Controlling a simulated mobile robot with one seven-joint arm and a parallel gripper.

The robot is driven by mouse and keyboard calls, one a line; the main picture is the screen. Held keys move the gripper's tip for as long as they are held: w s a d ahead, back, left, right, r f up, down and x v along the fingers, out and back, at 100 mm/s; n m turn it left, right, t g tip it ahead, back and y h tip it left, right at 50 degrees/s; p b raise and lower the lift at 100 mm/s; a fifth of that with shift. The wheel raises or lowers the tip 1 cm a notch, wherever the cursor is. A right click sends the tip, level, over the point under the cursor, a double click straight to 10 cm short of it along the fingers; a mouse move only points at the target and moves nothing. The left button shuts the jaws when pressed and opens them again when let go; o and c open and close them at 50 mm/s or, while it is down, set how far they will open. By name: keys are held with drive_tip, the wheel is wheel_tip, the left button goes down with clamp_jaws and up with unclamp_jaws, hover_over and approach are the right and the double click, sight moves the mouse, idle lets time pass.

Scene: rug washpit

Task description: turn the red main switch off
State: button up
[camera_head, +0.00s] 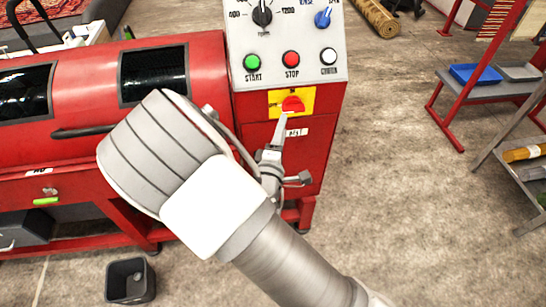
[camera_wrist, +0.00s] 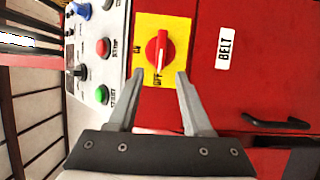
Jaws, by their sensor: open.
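The red main switch (camera_wrist: 159,48) is a round knob with a raised handle on a yellow plate (camera_wrist: 180,24) in the wrist view. Its handle runs up and down the picture, one end toward the lettering that reads OFF. The ON lettering is at the left of the knob. My gripper (camera_wrist: 160,72) is open and empty, its fingertips apart on either side just below the knob, not visibly touching it. In the head view the red switch (camera_head: 293,104) sits below the buttons, handle lying sideways. My gripper's finger (camera_head: 283,118) is just below it there.
Green start (camera_head: 252,62), red stop (camera_head: 291,59) and white (camera_head: 328,57) buttons sit above the switch.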

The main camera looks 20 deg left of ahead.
drive_tip(key=s+d, duration=0.1)
drive_tip(key=s, duration=1)
drive_tip(key=shift+s+d+p, duration=0.3)
drive_tip(key=shift+d+p, duration=0.1)
drive_tip(key=shift+p, duration=0.05)
